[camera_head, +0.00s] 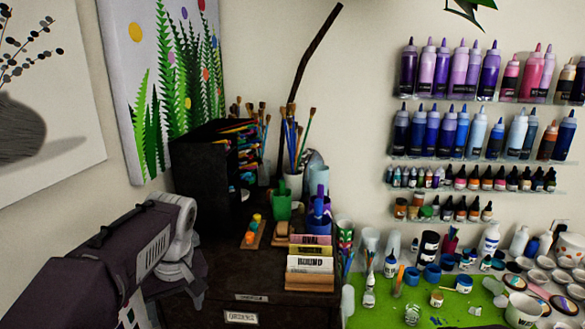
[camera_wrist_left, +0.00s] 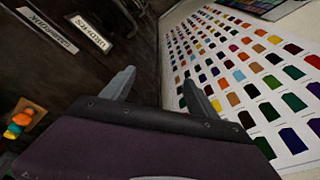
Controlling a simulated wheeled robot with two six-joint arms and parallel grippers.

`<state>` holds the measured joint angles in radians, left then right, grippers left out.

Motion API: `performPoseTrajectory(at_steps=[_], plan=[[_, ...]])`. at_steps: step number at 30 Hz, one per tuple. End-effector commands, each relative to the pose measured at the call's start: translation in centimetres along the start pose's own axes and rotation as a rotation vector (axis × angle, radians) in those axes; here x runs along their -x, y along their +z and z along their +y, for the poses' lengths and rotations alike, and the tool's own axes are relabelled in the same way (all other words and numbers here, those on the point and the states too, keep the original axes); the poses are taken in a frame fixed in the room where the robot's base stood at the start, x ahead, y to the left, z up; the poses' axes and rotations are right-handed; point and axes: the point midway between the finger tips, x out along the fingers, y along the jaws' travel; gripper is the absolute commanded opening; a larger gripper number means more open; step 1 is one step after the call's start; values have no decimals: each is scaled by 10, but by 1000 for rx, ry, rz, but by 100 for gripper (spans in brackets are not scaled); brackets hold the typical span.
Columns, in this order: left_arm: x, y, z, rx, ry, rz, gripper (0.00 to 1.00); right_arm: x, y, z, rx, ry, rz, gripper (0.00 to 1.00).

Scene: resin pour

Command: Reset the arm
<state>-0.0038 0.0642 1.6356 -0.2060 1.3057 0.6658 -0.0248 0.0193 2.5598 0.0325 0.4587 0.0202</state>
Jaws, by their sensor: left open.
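My left arm comes into the head view from the lower left, a dark purple link ending in a light grey joint. Its fingertips are hard to make out there. In the left wrist view my left gripper (camera_wrist_left: 157,92) is open, its two grey fingers well apart with nothing between them. The fingers point toward the line between a dark labelled surface (camera_wrist_left: 105,75) and a white colour chart (camera_wrist_left: 210,70) with rows of swatches. My right gripper does not show in either view.
A dark cabinet (camera_head: 265,311) carries a black box of brushes (camera_head: 205,165), a green cup (camera_head: 281,205) and labelled cards (camera_head: 310,264). A green mat (camera_head: 385,316) with bottles and cups lies at right. Shelves of paint bottles (camera_head: 445,130) line the wall. Canvases hang at left.

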Motion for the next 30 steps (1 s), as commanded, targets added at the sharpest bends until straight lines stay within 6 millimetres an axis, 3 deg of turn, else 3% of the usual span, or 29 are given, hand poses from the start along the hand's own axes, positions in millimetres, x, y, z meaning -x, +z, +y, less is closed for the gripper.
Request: performPoseTrajectory(at_steps=[1, 5, 9, 12, 15, 19, 30], plan=[[-27, 15, 1, -25, -4, -28, 68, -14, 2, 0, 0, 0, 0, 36], [-87, 58, 2, -119, 4, -105, 68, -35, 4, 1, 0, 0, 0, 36], [-169, 130, -3, -274, 48, -199, 68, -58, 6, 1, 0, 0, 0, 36], [-205, 177, -12, -391, 100, -227, 68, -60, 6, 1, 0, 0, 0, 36], [-220, 196, -14, -490, 153, -193, 68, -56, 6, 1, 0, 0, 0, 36], [-222, 179, -1, -575, 196, -103, 68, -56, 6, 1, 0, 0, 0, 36], [-222, 180, -1, -586, 196, -104, 68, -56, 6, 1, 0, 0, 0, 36]])
